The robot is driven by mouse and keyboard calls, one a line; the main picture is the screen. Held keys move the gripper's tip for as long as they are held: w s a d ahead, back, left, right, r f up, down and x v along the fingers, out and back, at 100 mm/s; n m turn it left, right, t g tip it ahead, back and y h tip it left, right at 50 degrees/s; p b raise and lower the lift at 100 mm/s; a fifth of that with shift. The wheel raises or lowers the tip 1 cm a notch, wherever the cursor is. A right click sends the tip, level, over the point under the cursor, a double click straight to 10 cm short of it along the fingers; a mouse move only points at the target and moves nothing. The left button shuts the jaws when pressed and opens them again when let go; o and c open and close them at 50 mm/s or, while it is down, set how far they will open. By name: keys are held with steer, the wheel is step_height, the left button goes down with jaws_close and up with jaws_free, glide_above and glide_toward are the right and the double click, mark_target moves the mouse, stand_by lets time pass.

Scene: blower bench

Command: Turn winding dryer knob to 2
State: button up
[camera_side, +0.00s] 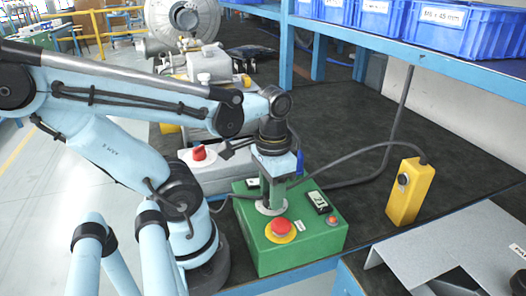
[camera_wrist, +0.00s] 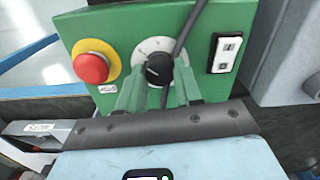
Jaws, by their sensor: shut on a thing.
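A green control box (camera_side: 300,246) stands on the bench in the side view and fills the top of the wrist view (camera_wrist: 122,25). On its face, a black knob (camera_wrist: 159,69) sits in the middle of a round white dial (camera_wrist: 152,47). My gripper (camera_wrist: 159,78) reaches down over the dial with its green fingers on either side of the knob, shut on it. In the side view, my gripper (camera_side: 271,200) hides the knob, and only the rim of the white dial shows. The knob's pointer and the dial's numbers are too small to read.
A red mushroom button (camera_wrist: 91,67) and a black-and-white switch (camera_wrist: 225,53) flank the dial. A dark cable crosses close to the knob. A yellow box (camera_side: 409,194) stands to the right. A red knob (camera_side: 199,152) is on the grey unit behind.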

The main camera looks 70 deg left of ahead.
steer(key=n, duration=0.8)
steer(key=shift+n, duration=0.4)
steer(key=n, duration=0.4)
steer(key=shift+n, duration=1.8)
steer(key=o, duration=1)
steer(key=shift+o, duration=0.2)
